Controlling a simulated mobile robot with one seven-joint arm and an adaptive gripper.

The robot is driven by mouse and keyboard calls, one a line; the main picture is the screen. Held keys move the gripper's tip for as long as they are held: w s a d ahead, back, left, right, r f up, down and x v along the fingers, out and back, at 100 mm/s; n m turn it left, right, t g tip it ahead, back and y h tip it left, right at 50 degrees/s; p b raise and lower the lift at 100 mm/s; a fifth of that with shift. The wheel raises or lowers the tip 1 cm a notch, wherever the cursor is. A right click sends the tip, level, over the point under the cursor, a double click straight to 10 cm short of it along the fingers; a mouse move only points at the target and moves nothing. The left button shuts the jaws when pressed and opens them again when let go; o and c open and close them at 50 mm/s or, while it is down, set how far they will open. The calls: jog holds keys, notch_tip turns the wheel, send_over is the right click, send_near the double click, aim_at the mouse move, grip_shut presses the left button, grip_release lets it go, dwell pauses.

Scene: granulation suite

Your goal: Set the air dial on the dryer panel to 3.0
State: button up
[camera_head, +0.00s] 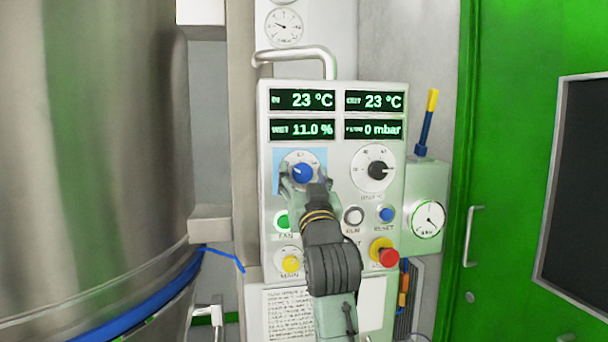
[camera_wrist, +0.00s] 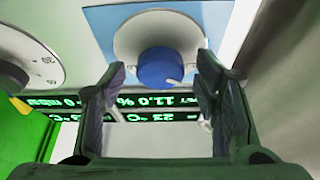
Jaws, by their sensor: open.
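The dryer panel (camera_head: 333,206) is a light upright box in the middle of the head view. A blue knob (camera_head: 302,173) on a round white dial plate with a light blue backing sits at its upper left. In the wrist view the blue knob (camera_wrist: 160,68) has a white mark toward its lower right. The dial's label and most of its scale are hidden or too small to read. My gripper (camera_head: 301,180) is open in front of this dial. In the wrist view its fingers stand on either side of the knob, with gaps visible.
A black-knobbed dial (camera_head: 377,169) is close to the right. Below are a green button (camera_head: 283,222), a yellow knob (camera_head: 290,263), a blue button (camera_head: 386,214) and a red emergency button (camera_head: 389,257). Displays (camera_head: 302,129) are above. A steel vessel (camera_head: 90,150) fills the left.

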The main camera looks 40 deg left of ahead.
jog(key=shift+c, duration=0.5)
jog(key=c, duration=1)
jog(key=shift+c, duration=0.2)
